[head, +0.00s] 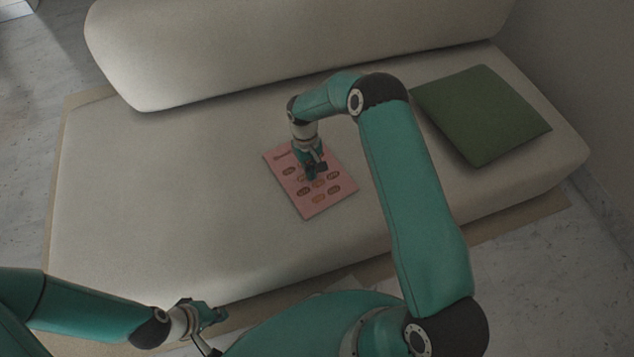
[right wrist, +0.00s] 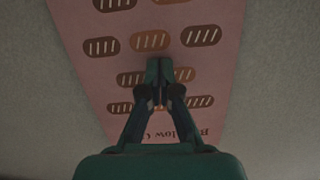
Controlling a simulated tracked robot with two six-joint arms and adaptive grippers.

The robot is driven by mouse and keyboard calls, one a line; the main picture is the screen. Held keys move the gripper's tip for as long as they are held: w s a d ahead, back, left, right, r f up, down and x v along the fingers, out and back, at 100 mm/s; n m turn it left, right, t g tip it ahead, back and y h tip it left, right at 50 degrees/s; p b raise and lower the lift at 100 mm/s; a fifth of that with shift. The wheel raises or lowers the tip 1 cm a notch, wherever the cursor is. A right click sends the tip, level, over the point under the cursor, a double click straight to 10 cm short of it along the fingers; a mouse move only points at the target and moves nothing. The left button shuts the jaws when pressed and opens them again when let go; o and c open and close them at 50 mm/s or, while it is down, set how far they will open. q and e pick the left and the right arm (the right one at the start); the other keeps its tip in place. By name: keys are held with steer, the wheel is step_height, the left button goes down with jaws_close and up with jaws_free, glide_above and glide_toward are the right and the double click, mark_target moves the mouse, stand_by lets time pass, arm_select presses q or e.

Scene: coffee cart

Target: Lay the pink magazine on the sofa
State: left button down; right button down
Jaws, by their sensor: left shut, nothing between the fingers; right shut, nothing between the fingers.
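The pink magazine (head: 315,202) lies flat on the seat of the pale sofa (head: 180,200). Brown oval pictures cover its front. My right gripper (head: 316,172) is shut and empty, pointing down over the magazine; I cannot tell whether it touches it. In the right wrist view the shut fingertips (right wrist: 159,66) are over the magazine (right wrist: 215,65), with sofa cloth on both sides. The gripper hides part of the print. My left gripper (head: 218,315) is shut and empty, low in front of the sofa's front edge.
A green cushion (head: 480,115) lies on the right part of the seat. The sofa's backrest (head: 280,40) runs along the back and a grey wall (head: 580,80) stands at the right. The left part of the seat is clear.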

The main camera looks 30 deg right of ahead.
step_height(320, 180, up, 11)
steer(key=w, duration=0.2)
steer(key=shift+r, duration=0.2)
stand_by(0.5)
